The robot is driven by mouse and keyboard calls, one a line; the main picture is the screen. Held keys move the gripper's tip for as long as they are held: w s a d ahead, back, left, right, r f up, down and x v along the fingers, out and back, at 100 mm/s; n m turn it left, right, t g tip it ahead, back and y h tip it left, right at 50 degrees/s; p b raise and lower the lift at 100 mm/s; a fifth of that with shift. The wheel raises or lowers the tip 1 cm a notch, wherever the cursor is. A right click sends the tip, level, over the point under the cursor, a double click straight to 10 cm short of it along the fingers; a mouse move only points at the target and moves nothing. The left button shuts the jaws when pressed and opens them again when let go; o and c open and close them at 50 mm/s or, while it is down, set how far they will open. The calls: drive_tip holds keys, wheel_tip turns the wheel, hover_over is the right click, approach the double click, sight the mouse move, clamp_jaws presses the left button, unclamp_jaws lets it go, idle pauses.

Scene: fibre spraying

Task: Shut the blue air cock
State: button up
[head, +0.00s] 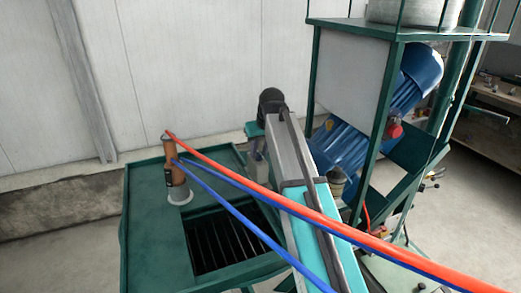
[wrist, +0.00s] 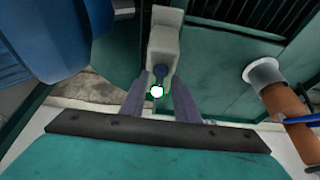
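Narrow gaps seem to show on both sides, so the fingers look open; contact cannot be judged exactly. In the head view my arm hides the cock and most of the gripper.
A brown cylinder with a pale collar (head: 176,172) stands on the green table (head: 150,225), joined to red and blue hoses (head: 300,208). A dark grated opening (head: 225,240) lies beside it. A blue motor (head: 342,148) and green frame (head: 378,120) stand close on the right.

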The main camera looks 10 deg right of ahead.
drive_tip(key=shift+c, duration=0.4)
clamp_jaws()
drive_tip(key=shift+d+n, duration=0.1)
drive_tip(key=shift+n, duration=0.5)
drive_tip(key=shift+w+f+n+y+b, duration=0.15)
drive_tip(key=shift+n+y+b, duration=0.35)
drive_tip(key=shift+n, duration=0.4)
drive_tip(key=n, duration=0.2)
drive_tip(key=n+g+y+b, duration=0.1)
drive_tip(key=n, duration=0.1)
drive_tip(key=shift+w+d+y, duration=0.15)
drive_tip(key=shift+d+y, duration=0.05)
drive_tip(key=shift+y, duration=0.1)
drive_tip(key=n+g+b, duration=0.1)
drive_tip(key=n, duration=0.2)
drive_tip(key=n+g+y+b, duration=0.1)
drive_tip(key=n, duration=0.2)
drive_tip(key=shift+w+b, duration=0.2)
drive_tip(key=shift+b, duration=0.1)
drive_tip(key=n+g+b, duration=0.1)
drive_tip(key=n+g, duration=0.1)
drive_tip(key=n, duration=0.3)
drive_tip(key=shift+b, duration=0.35)
